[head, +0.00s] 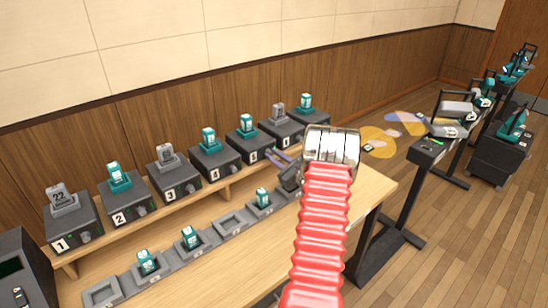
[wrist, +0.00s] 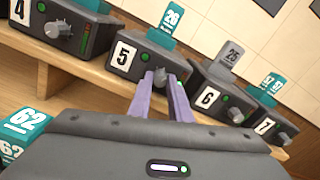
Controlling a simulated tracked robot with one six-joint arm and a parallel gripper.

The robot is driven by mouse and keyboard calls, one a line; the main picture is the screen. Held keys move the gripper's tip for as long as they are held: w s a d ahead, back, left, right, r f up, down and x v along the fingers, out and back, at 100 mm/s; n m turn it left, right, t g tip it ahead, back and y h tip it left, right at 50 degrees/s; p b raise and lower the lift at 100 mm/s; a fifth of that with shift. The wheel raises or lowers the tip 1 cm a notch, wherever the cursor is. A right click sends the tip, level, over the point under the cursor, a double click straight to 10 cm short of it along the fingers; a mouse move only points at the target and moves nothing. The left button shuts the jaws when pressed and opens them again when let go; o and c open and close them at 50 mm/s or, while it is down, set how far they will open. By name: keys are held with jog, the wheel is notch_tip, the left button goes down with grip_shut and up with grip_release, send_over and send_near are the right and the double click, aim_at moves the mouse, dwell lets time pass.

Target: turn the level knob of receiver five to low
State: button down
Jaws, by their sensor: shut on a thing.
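Receiver five (wrist: 135,55) is a dark grey box with a white "5" label, a lit green light and a teal unit (wrist: 168,22) on top. It also stands in the shelf row in the head view (head: 246,148). Its grey level knob (wrist: 160,80) sits low on the front face, at the right. My gripper (wrist: 163,75) has its two purple fingers on either side of this knob, shut on it. The fingers partly cover the knob, and I cannot tell which way it points. In the head view my gripper (head: 277,157) reaches receiver five's front from the right.
Receiver four (wrist: 65,25) and receiver six (wrist: 215,95) stand close on either side, each with its own knob. Below the shelf, a row of charging cradles (head: 232,222) holds several teal units. Open wooden floor (head: 450,235) lies to the right, beside black stands.

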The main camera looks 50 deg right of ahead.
jog(key=shift+a+f+n, duration=0.1)
jog(key=shift+f+n, duration=0.05)
jog(key=shift+n, duration=5.2)
jog(key=shift+f+n, duration=0.1)
jog(key=shift+n, duration=5.3)
jog(key=shift+a+f+n, duration=0.1)
jog(key=shift+f+n, duration=0.05)
jog(key=shift+n, duration=5.2)
